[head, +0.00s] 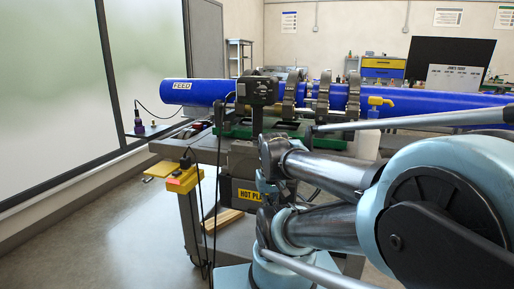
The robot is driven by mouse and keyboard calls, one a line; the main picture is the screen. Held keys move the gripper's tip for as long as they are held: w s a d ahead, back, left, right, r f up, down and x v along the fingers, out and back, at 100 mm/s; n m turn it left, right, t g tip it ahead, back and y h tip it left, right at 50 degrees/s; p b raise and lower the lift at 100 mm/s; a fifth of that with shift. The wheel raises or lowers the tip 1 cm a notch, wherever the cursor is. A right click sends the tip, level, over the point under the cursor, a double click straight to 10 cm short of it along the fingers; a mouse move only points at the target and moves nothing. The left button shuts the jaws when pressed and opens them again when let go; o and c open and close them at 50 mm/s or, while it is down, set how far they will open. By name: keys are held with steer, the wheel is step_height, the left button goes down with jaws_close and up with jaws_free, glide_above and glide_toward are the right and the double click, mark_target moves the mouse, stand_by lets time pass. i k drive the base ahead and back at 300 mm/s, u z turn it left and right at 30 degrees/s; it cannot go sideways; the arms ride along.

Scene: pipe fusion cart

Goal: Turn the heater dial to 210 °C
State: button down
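The heater unit is a grey-brown box (243,160) on the near side of the cart, with a yellow label (249,194) below it whose visible letters read "HOT PLA". A small dark box (258,91) stands on a post above it, with a round detail on its face. I cannot make out a dial scale, pointer or temperature on either. My arm fills the right and lower middle and covers the label's right end and part of the cart. I cannot pick out my gripper or its fingertips.
A blue pipe (205,92) marked "FEED" lies in grey clamps (289,95) on the cart's green frame. A yellow box (183,179) with hanging cables is at the cart's left corner. A wooden block (223,218) lies low on the cart. Open floor (110,235) is at left.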

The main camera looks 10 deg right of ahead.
mark_target(262, 90)
steer(key=u, duration=0.7)
steer(key=k, duration=0.55)
steer(key=u, duration=0.55)
